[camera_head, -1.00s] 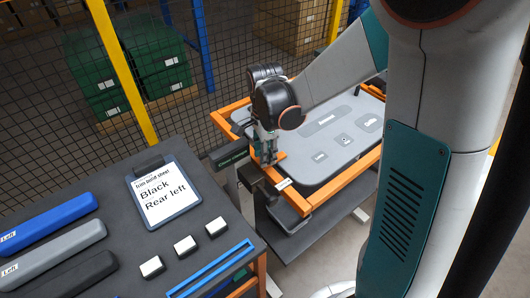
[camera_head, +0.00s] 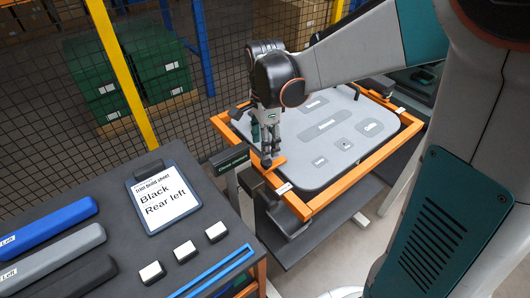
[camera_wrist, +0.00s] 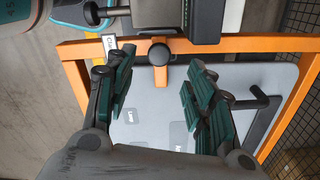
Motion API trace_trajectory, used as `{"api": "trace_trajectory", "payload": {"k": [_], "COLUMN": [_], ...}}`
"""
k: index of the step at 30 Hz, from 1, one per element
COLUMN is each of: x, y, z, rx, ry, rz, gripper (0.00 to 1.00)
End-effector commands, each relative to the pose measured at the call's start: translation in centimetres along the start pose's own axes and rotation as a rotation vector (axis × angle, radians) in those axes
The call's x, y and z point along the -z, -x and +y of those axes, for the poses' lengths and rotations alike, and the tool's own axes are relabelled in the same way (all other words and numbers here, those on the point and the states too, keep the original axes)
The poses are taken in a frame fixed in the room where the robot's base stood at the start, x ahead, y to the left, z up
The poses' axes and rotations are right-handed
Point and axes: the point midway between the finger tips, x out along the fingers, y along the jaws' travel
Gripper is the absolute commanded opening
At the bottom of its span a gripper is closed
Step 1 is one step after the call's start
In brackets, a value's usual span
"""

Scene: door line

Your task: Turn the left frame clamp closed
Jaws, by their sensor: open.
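The left frame clamp has a black round knob (camera_wrist: 160,53) and a short orange lever (camera_wrist: 160,76). In the wrist view the lever points down from the knob, over the grey panel. In the head view the clamp's orange part (camera_head: 277,163) shows beside the fingertips at the frame's near left side. My gripper (camera_head: 267,158) points down over the clamp. It is open, with its green-padded fingers on either side of the knob and lever in the wrist view. I cannot tell whether a finger touches the clamp.
An orange frame (camera_head: 348,181) holds the grey door panel (camera_head: 330,125). A dark bench (camera_head: 100,190) at left carries a build sheet (camera_head: 164,197), coloured bars and white-topped blocks. A mesh fence stands behind. A black bar (camera_wrist: 252,102) is right of my fingers in the wrist view.

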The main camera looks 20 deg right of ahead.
Motion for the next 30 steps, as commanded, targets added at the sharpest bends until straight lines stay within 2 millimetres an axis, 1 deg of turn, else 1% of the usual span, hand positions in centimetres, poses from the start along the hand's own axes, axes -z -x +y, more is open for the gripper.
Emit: {"api": "trace_trajectory", "payload": {"k": [1, 4, 6, 10, 15, 26, 30], "x": [0.0, 0.0, 0.0, 0.0, 0.0, 0.0, 0.0], "y": [1.0, 2.8, 3.7, 4.9, 5.4, 5.4, 5.8], "z": [0.0, 0.0, 0.0, 0.0, 0.0, 0.0, 0.7], "rx": [0.000, 0.000, 0.000, 0.000, 0.000, 0.000, 0.020], "ry": [0.000, 0.000, 0.000, 0.000, 0.000, 0.001, 0.048], "rz": [0.000, 0.000, 0.000, 0.000, 0.000, 0.000, 0.001], "gripper": [0.49, 0.49, 0.49, 0.49, 0.49, 0.49, 0.49]}}
